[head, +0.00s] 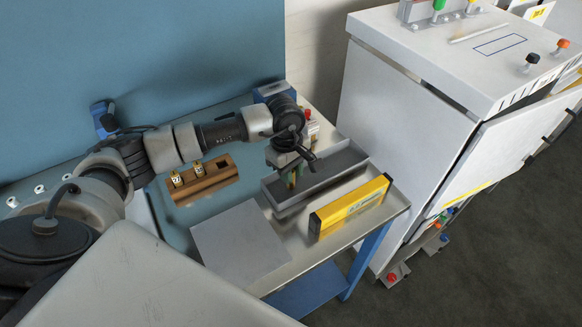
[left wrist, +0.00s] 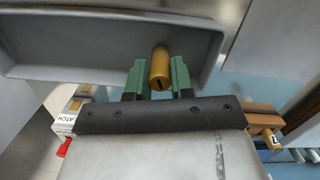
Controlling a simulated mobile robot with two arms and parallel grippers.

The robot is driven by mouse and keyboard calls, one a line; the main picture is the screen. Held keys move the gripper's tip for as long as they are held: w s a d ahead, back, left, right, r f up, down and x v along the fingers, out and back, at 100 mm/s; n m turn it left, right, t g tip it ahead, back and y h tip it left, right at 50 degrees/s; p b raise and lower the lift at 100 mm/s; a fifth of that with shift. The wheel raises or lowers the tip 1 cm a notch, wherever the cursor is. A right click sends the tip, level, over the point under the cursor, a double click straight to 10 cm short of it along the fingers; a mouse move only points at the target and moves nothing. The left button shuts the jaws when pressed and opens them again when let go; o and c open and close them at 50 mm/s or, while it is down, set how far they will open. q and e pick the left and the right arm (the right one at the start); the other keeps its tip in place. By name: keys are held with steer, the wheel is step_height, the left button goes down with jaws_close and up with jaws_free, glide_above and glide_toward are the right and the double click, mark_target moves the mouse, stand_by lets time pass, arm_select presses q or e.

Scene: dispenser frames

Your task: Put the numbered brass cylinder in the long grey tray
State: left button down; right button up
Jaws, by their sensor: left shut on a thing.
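My left gripper (head: 293,178) is over the left part of the long grey tray (head: 335,168). In the left wrist view its green fingers (left wrist: 159,80) are shut on a brass cylinder (left wrist: 160,62) with a dark mark on its near end. The grey tray (left wrist: 75,52) lies behind the cylinder there; I cannot tell whether the cylinder touches its floor. In the head view the held cylinder is mostly hidden by the gripper. Two other brass cylinders with white labels (head: 176,179) stand in the wooden block (head: 212,183). My right gripper is not in view.
A yellow box-shaped object (head: 350,207) stands on edge in front of the tray. A flat grey plate (head: 240,245) lies left of it. A blue box (head: 273,90) stands behind. A white cabinet (head: 405,120) rises to the right, beyond the table edge.

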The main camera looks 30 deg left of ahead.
arm_select(q)
steer(key=shift+f, duration=0.15)
steer(key=shift+f+b, duration=0.2)
steer(key=shift+b, duration=0.1)
steer(key=c, duration=1)
jaws_free()
steer(key=shift+r, duration=0.1)
steer(key=shift+r+p, duration=0.15)
steer(key=shift+p, duration=0.15)
steer(key=shift+r, duration=0.3)
steer(key=r+b, duration=0.1)
steer(key=r, duration=0.2)
steer(key=a+r+b, duration=0.1)
steer(key=r, duration=0.7)
steer(key=shift+w+a+r+b, duration=0.15)
steer(key=shift+w+a+b, duration=0.05)
steer(key=shift+b, duration=0.2)
